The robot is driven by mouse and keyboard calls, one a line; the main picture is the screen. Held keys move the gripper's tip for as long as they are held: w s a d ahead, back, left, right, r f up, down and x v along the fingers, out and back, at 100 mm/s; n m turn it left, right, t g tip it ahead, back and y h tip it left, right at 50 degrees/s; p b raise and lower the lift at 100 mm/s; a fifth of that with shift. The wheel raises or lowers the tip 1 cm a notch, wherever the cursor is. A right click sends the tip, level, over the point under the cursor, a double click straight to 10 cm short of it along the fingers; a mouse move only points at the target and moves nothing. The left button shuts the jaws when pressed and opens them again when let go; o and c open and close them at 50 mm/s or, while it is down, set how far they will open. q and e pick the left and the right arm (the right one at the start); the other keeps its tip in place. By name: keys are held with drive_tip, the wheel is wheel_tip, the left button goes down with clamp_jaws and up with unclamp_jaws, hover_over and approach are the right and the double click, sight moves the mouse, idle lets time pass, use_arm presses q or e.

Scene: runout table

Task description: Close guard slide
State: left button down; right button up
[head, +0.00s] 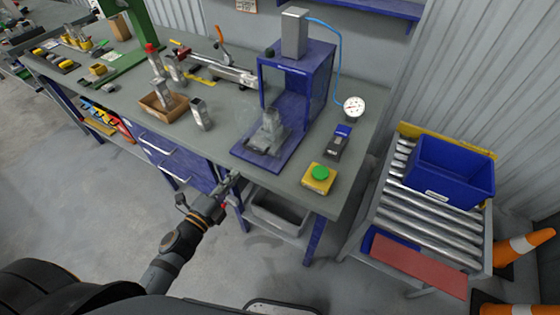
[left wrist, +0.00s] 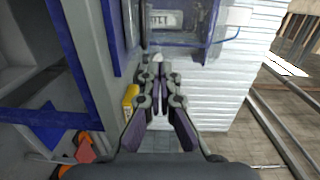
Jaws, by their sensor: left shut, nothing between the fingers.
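The blue press frame (head: 322,78) stands on the grey workbench (head: 225,135), with a grey cylinder on top. A metal fixture (head: 268,133) sits on its blue base plate (head: 248,152). A faint clear pane seems to show at the press's left front; I cannot tell for sure that it is the guard slide or how far open it is. My left gripper (head: 233,178) is at the bench's front edge, in front of the base plate and apart from the press. In the left wrist view its fingers (left wrist: 160,88) are together and empty. My right gripper is not in view.
A green button on a yellow box (head: 318,178) stands at the bench's right front. A pressure gauge (head: 354,107) is right of the press. A roller table (head: 425,222) with a blue bin (head: 450,170) stands at the right, near orange cones (head: 525,245). The floor at left is clear.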

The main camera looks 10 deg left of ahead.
use_arm(q)
wheel_tip(320, 180, up, 2)
drive_tip(key=d+m, duration=0.1)
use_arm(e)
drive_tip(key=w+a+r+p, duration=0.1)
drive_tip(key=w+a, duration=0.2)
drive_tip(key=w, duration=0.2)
use_arm(q)
drive_tip(key=p, duration=0.4)
approach(266, 136)
drive_tip(key=shift+h, duration=0.4)
drive_tip(key=x, duration=0.3)
drive_tip(key=p+x, duration=0.1)
drive_tip(key=x, duration=0.2)
drive_tip(key=shift+w+a, duration=0.1)
drive_tip(key=shift+a, duration=0.1)
drive_tip(key=shift+w+d+p, duration=0.15)
drive_tip(key=shift+w+p, duration=0.15)
drive_tip(key=shift+w, duration=0.05)
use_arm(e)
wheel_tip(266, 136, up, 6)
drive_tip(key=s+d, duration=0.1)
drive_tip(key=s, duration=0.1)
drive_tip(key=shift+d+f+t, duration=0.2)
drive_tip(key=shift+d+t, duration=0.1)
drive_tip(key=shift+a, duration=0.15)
